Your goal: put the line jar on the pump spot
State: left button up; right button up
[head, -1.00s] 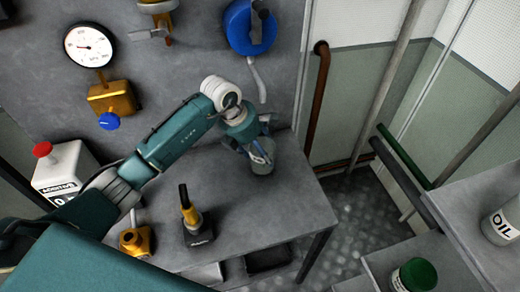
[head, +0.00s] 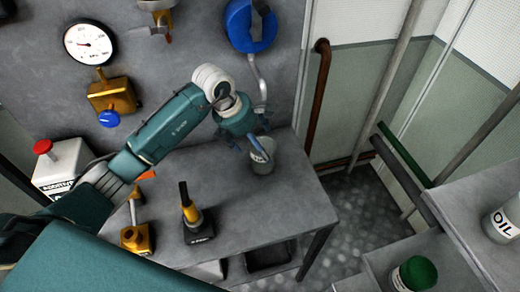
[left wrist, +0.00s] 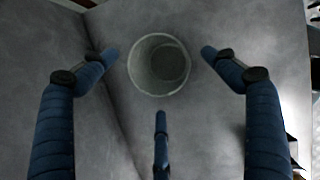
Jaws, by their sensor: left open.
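A grey open-topped jar (head: 264,166), which appears to be the line jar, stands upright on the grey bench near its back right corner. Part of a label shows on its front. In the left wrist view the jar (left wrist: 160,82) is seen from above and looks empty. My left gripper (head: 256,146) is just above and behind the jar. In the left wrist view the gripper's (left wrist: 160,56) fingers are spread around the rim, apart from it. I cannot make out a marked pump spot. My right gripper is not in view.
On the bench (head: 275,213) stand a black-and-yellow tool (head: 193,218) and a yellow fitting (head: 136,239). A white additive can (head: 63,165) is at left. An oil can (head: 503,222) and green-lidded can (head: 414,274) are on steps at right. The bench's right front is clear.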

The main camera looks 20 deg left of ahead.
pick_arm(q)
jog(key=b+v, duration=0.1)
jog(key=v, duration=0.7)
